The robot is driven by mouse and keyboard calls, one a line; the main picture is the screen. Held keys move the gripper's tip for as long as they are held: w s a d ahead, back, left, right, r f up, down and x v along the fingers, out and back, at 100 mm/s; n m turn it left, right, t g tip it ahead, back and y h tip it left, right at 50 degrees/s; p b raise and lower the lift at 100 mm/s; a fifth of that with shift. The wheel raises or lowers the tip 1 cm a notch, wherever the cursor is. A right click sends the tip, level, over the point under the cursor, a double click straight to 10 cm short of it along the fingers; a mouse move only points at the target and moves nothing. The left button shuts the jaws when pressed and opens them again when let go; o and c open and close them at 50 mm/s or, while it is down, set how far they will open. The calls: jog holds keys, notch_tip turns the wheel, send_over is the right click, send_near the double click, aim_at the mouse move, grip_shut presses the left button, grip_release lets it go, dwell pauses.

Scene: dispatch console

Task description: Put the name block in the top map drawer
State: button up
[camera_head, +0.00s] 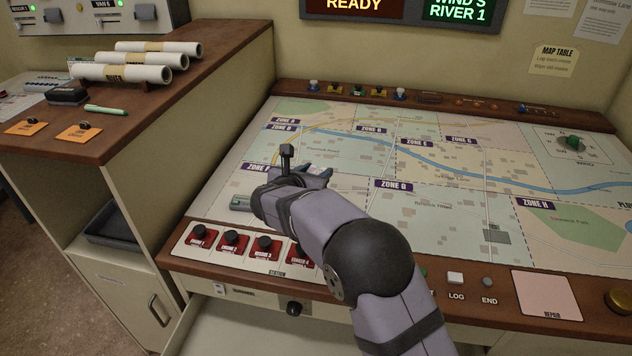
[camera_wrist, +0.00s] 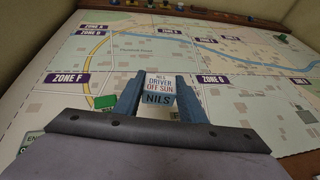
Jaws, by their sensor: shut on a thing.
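The name block (camera_wrist: 158,86) is white on top with print reading "NILS", "DRIVER" and "OFF SUN", and has a blue-grey front marked "NILS". It sits between the two blue fingers of my gripper (camera_wrist: 158,95), which is shut on it above the map. In the head view my gripper (camera_head: 318,170) is over the left part of the map, and my wrist mostly hides the block. Under the console's front edge is a drawer front with a label (camera_head: 235,290) and a dark knob (camera_head: 293,308). Below it a pale drawer interior (camera_head: 240,330) shows, pulled out.
A green piece (camera_wrist: 105,102) lies on the map left of the block. Red station tiles with black knobs (camera_head: 232,240) line the console's front left. A left-hand counter holds rolled maps (camera_head: 125,72). The map's right side is mostly clear.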

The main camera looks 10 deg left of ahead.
jog(key=shift+r+p, duration=3.4)
jog(key=shift+r, duration=0.15)
jog(key=shift+f, duration=0.1)
jog(key=shift+w+d+f, duration=0.1)
jog(key=shift+f, duration=0.05)
jog(key=w+d+f+m+h+b, duration=0.2)
jog(key=w+d+f+b, duration=0.15)
jog(key=d+b, duration=0.5)
jog(key=m+g+h+b, duration=0.4)
jog(key=m+h+b, duration=0.1)
jog(key=b, duration=0.1)
send_over(432, 223)
notch_tip(432, 223, down, 3)
jog(key=shift+s+f, duration=0.1)
jog(key=shift+f, duration=4.7)
